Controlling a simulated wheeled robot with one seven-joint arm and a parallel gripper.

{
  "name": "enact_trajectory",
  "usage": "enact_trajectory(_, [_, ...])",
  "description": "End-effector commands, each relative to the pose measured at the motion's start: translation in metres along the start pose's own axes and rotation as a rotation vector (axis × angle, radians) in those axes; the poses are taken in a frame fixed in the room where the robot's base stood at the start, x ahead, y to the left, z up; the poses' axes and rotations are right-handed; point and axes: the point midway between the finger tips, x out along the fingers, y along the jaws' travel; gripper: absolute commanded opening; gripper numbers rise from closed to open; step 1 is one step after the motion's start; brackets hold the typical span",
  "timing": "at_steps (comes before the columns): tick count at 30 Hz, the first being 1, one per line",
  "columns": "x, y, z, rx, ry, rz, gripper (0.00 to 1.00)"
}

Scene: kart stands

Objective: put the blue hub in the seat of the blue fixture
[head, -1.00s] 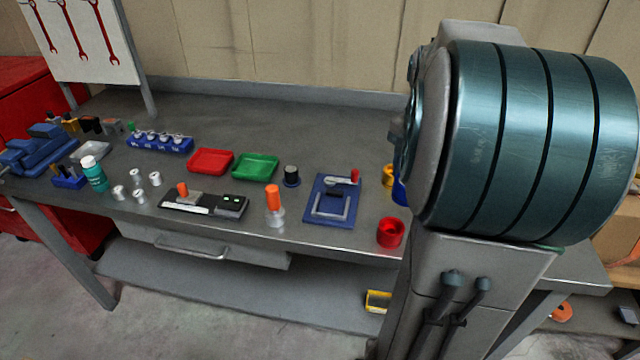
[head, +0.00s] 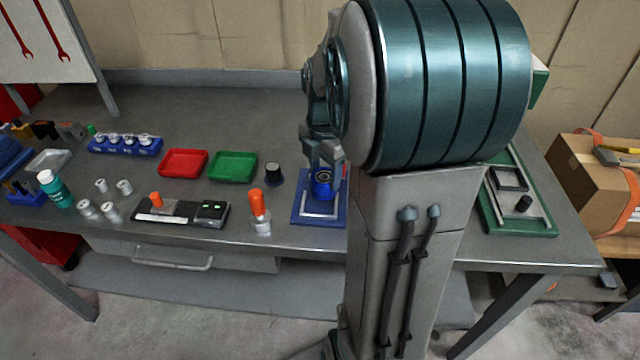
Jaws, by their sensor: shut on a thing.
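My gripper (head: 322,168) is shut on the blue hub (head: 322,184), a short blue cylinder with a dark round opening. It holds the hub over the blue fixture (head: 301,212), a blue plate with a light grey angled rail. Whether the hub touches the fixture or hangs above it, I cannot tell. The hub, gripper and my arm hide the fixture's seat and much of its right side.
A black-topped knob (head: 273,174), a green tray (head: 232,166) and a red tray (head: 183,163) stand left of the fixture. An orange-handled tool (head: 258,212) stands near the front edge. A green fixture (head: 520,195) lies right of my arm, which hides the bench between.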

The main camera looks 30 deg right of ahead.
Motion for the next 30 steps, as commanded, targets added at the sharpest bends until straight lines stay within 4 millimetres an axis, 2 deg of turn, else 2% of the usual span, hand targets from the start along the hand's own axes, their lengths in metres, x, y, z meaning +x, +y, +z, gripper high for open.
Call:
enact_trajectory(5, [0.008,0.006,-0.009,-0.001,0.001,-0.001,0.17])
enact_trajectory(13, [0.043,0.006,-0.009,-0.002,0.001,-0.001,0.17])
enact_trajectory(26, [0.05,0.006,-0.009,-0.002,0.0,0.0,0.17])
enact_trajectory(27, [0.05,0.006,-0.009,-0.002,0.0,0.0,0.58])
enact_trajectory(29, [0.049,0.006,-0.009,-0.002,0.0,0.0,0.72])
enact_trajectory(30, [0.049,0.006,-0.009,-0.002,0.0,-0.001,0.72])
